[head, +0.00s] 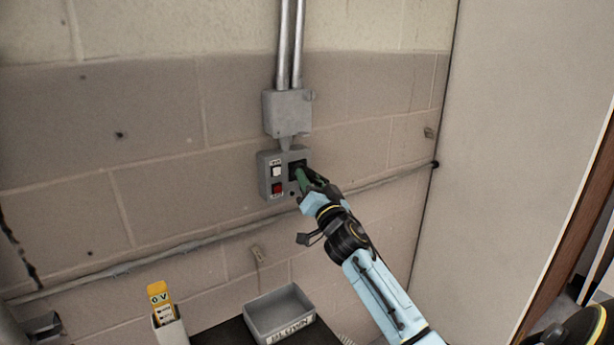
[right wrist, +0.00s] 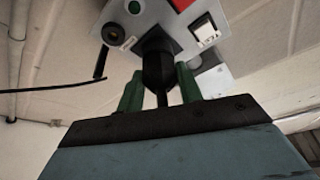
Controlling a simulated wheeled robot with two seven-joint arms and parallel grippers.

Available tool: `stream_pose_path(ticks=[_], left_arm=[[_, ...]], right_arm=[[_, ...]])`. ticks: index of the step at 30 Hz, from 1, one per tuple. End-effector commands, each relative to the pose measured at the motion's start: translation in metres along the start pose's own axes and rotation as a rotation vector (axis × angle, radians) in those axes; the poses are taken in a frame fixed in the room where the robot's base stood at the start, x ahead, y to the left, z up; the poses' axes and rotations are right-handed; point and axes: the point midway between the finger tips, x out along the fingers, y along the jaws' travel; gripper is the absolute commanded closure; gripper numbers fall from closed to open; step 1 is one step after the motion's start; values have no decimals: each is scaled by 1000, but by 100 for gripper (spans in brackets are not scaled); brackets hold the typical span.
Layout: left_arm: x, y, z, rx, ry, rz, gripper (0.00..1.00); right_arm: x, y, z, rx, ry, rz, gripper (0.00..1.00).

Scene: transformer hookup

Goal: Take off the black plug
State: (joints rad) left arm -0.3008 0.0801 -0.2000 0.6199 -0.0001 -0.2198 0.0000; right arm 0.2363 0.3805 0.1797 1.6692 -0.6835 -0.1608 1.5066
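The black plug (right wrist: 157,68) sits in the grey switch box on the wall. In the head view it is mostly hidden by my right gripper (head: 305,179). The right gripper also shows in the right wrist view (right wrist: 160,88), its two green fingers on either side of the plug's body. The plug fills the gap between them, so the gripper looks shut on it. A thin dark cord runs down from the plug between the fingers. The plug's face against the box is hidden. My left gripper is not in view.
The switch box (head: 265,179) has a white switch (head: 277,171) and a red switch (head: 278,188). A conduit box (head: 288,112) is above. Below stand a grey bin (head: 256,326) and a yellow tester (head: 160,297) in a holder. A pipe (head: 190,246) crosses the wall.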

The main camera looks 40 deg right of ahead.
Motion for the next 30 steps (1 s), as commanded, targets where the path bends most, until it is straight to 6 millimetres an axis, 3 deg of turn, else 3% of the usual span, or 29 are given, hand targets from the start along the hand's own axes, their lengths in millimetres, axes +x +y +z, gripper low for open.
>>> stream_pose_path(ticks=[1, 5, 6, 12, 30], left_arm=[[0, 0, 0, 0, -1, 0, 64], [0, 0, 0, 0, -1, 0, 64], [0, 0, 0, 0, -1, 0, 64], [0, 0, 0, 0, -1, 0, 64], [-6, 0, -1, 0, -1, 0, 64]], right_arm=[[0, 0, 0, 0, 0, 0, 75], [0, 0, 0, 0, 0, 0, 92], [0, 0, -1, 0, 1, -1, 70], [0, 0, -1, 0, 1, -1, 94], [-12, -1, -5, 1, 1, -1, 94]])
